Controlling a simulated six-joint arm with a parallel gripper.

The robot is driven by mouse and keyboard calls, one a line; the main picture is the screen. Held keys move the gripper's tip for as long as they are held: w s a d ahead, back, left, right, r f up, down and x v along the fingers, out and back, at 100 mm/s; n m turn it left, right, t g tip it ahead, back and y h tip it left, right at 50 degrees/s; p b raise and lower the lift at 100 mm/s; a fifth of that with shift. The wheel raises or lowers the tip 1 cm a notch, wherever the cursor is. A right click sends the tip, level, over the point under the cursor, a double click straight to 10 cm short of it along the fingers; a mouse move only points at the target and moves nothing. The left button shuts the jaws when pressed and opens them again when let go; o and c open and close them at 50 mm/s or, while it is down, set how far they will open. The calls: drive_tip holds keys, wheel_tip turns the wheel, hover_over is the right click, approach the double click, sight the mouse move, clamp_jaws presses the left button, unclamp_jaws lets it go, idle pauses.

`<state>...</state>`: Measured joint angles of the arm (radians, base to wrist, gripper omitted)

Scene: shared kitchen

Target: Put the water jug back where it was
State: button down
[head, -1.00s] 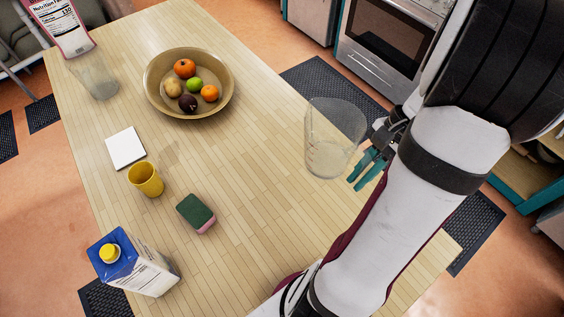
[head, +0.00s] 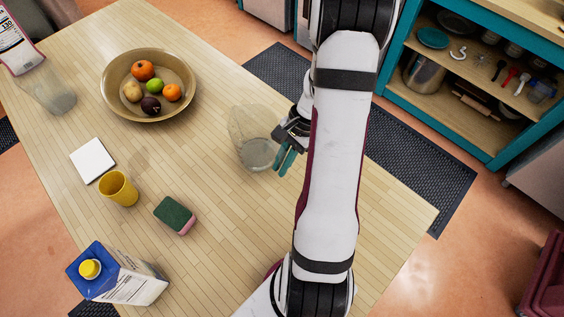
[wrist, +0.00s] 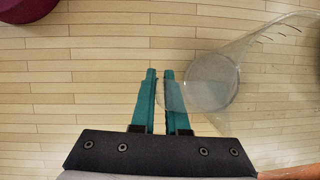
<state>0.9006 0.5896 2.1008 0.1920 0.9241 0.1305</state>
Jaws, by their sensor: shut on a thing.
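The clear water jug (head: 256,150) is over the wooden table (head: 215,240), near its middle, to the right of the fruit bowl. It is see-through, with a little greyish tint at its base. My gripper (head: 287,150) is at the jug's right side. In the wrist view the teal fingers of my gripper (wrist: 160,74) are nearly together on the handle side of the jug (wrist: 212,82), shut on its handle. The jug looks roughly upright. Whether its base touches the table is hard to tell.
A bowl of fruit (head: 180,104), a white pad (head: 92,160), a yellow cup (head: 118,188), a green and pink sponge (head: 175,215) and a blue-topped carton (head: 118,272) stand on the table. Another container (head: 50,95) is at the far left. The tabletop around the jug is clear.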

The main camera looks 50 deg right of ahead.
drive_tip(key=shift+f, duration=0.1)
drive_tip(key=c, duration=0.9)
unclamp_jaws()
drive_tip(key=w+v, duration=0.1)
drive_tip(key=v, duration=1.1)
drive_tip(key=s+a+r+n+g+h, duration=0.1)
drive_tip(key=a+r+n, duration=0.25)
drive_tip(key=a, duration=0.55)
drive_tip(key=s+a+r+n+h, duration=0.1)
drive_tip(key=a+r+n, duration=0.25)
drive_tip(key=a, duration=0.55)
drive_tip(key=s+a+n, duration=0.4)
drive_tip(key=s+a, duration=0.1)
drive_tip(key=s+a+n+h, duration=0.1)
drive_tip(key=s+a+n, duration=0.1)
drive_tip(key=s+a, duration=0.1)
drive_tip(key=shift+f, duration=0.35)
